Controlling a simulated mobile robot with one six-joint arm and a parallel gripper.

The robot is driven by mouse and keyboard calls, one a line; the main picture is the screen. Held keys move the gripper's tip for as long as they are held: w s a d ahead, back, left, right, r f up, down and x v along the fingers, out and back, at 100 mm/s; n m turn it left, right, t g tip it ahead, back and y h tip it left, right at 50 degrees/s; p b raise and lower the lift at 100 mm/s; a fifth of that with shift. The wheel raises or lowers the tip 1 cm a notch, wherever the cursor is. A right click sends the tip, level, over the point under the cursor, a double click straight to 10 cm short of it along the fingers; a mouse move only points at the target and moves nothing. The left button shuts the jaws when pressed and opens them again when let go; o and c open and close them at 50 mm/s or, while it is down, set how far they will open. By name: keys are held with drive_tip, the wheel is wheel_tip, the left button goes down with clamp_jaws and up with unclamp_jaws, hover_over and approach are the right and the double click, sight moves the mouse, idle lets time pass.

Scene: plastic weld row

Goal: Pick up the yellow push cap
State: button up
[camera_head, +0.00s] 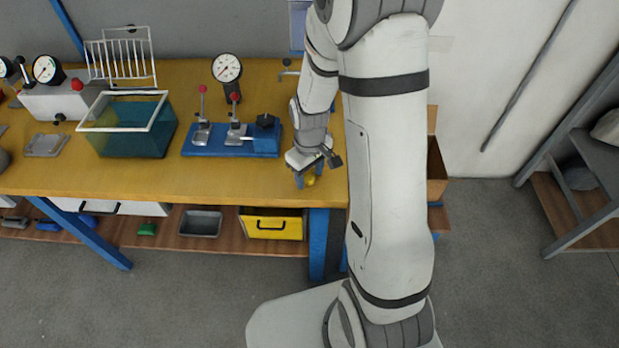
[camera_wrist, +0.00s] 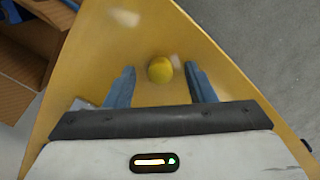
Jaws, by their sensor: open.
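The yellow push cap (camera_wrist: 160,69) is a small round piece on the yellow tabletop in the wrist view. It lies between the tips of my open gripper (camera_wrist: 160,82), a little closer to the right finger, with visible gaps on both sides in the picture. In the head view the cap (camera_head: 309,180) shows beside a blue finger near the table's front right corner. My gripper (camera_head: 306,178) points down there with nothing held. Whether the fingertips are level with the cap is hard to tell.
A blue fixture base (camera_head: 212,152) with red-knobbed clamps stands left of my gripper. A teal tank (camera_head: 125,140) with a white rim is farther left. The table's front edge is close to the cap. A cardboard box (camera_head: 436,172) is beyond the right end.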

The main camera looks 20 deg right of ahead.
drive_tip(key=shift+c, duration=0.2)
drive_tip(key=c, duration=1)
